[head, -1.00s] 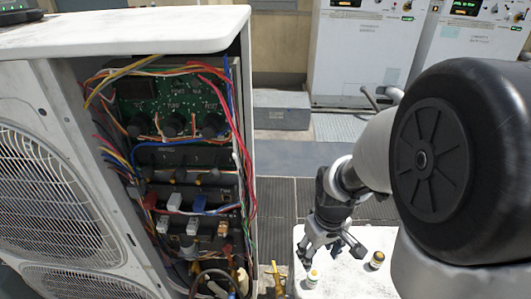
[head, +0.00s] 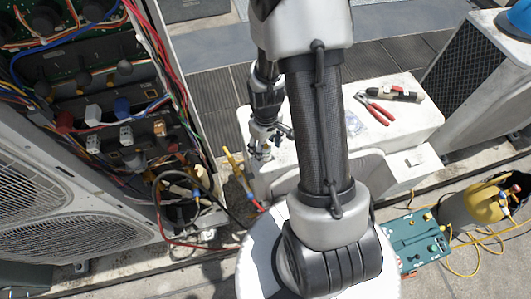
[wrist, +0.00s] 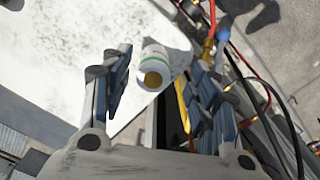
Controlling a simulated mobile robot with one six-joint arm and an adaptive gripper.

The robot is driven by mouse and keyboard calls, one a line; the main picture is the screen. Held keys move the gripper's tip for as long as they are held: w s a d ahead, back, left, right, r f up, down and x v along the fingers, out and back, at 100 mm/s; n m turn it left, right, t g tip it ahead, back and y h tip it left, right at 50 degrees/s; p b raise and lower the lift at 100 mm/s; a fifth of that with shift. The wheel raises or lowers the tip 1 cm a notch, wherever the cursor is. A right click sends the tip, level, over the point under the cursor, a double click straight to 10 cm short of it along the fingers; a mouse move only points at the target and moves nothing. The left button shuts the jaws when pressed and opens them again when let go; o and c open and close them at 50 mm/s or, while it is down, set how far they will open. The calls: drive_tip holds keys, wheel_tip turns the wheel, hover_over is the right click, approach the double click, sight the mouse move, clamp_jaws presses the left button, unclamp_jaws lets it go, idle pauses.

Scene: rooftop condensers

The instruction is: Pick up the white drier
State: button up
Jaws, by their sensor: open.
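The white drier (wrist: 156,62) is a short white cylinder with a green band and a copper-coloured end. In the wrist view it stands over the white surface, between the two fingers of my gripper (wrist: 160,72), with gaps on both sides. The fingers are open and not closed on it. In the head view my gripper (head: 262,142) is at the left end of the white unit's top (head: 405,118). My arm and gripper hide the drier there, so I cannot make it out.
An opened condenser (head: 75,215) with loose wires stands left. Hoses and a yellow-handled valve (head: 236,163) are close beside my gripper. A green case (head: 418,240) sits at lower right.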

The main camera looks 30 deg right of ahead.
sight(267, 153)
drive_tip(key=shift+w+d+f+b, duration=0.15)
drive_tip(key=shift+f+b, duration=0.4)
drive_tip(key=shift+f, duration=0.85)
drive_tip(key=shift+s+d+f+b, duration=0.15)
drive_tip(key=shift+f+b, duration=0.4)
drive_tip(key=shift+f, duration=0.8)
drive_tip(key=shift+r, duration=0.1)
drive_tip(key=shift+c, duration=0.2)
drive_tip(key=c, duration=1.2)
